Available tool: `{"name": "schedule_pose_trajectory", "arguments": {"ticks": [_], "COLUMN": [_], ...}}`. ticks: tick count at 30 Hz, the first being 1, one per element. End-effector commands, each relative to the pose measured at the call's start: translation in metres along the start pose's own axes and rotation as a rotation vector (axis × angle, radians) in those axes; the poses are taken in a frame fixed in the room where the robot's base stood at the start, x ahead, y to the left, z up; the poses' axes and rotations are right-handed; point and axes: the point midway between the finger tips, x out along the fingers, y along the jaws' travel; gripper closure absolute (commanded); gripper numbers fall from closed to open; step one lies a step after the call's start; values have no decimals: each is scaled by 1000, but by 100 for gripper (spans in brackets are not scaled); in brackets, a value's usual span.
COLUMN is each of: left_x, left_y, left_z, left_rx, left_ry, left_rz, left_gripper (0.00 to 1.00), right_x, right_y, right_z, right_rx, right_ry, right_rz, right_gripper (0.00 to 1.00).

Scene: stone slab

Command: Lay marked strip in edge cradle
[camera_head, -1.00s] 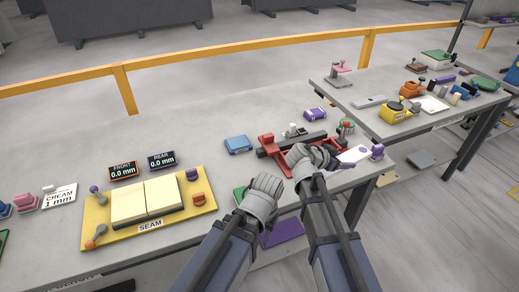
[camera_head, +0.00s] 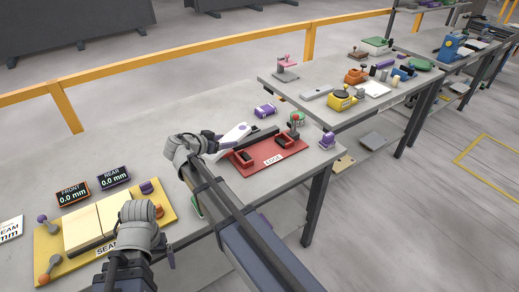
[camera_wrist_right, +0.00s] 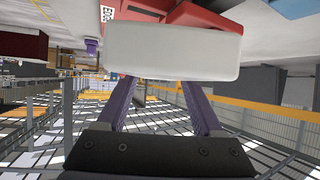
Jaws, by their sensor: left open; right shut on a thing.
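The marked strip (camera_head: 233,135), white with a small dark mark, is held by my right gripper (camera_head: 203,146) above the table. It is just left of the red edge cradle (camera_head: 262,166), which carries an EDGE label and dark blocks. A dark bar (camera_head: 263,133) lies at the cradle's back. In the right wrist view the white strip (camera_wrist_right: 172,52) spans the purple fingers of my right gripper (camera_wrist_right: 160,82), with part of the red cradle (camera_wrist_right: 200,14) beyond it. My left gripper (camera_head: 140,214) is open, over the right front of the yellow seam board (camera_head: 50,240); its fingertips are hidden.
FRONT (camera_head: 73,193) and REAR (camera_head: 114,176) displays stand behind the seam board. A purple block (camera_head: 265,110) lies behind the cradle, and another purple piece (camera_head: 327,140) sits at the table's right end. A second table (camera_head: 350,120) stands beyond a gap.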

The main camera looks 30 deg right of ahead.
Motion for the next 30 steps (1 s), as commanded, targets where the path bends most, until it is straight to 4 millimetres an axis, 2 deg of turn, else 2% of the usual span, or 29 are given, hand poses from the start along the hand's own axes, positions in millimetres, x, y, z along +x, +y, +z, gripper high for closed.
{"name": "schedule_pose_trajectory", "arguments": {"ticks": [1, 3, 6, 10, 14, 20, 25, 30], "left_x": [-2, -3, -4, -5, -5, -3, 11, 38], "left_y": [0, 0, 0, 0, -1, 0, 1, 4], "left_z": [0, 0, 0, 0, 0, 0, -1, -2], "left_rx": [0, 0, 0, 0, 0, 0, 0, 0], "left_ry": [0, 0, 0, 0, 0, 0, 0, 0], "left_rz": [0, 0, 0, 0, 0, 0, 0, 0], "left_gripper": [4, 2, 2, 2, 2, 2, 2, 2], "right_x": [24, 51, 83, 112, 125, 128, 134, 147], "right_y": [1, 12, 28, 46, 56, 58, 58, 58], "right_z": [-16, -32, -51, -68, -76, -75, -62, -39], "right_rx": [29, 66, 113, 154, 175, 180, 179, 179], "right_ry": [1, 1, 2, 3, 5, 5, 5, 4], "right_rz": [54, 122, 206, 283, 319, 327, 326, 326], "right_gripper": [100, 100, 100, 100, 100, 100, 100, 100]}}
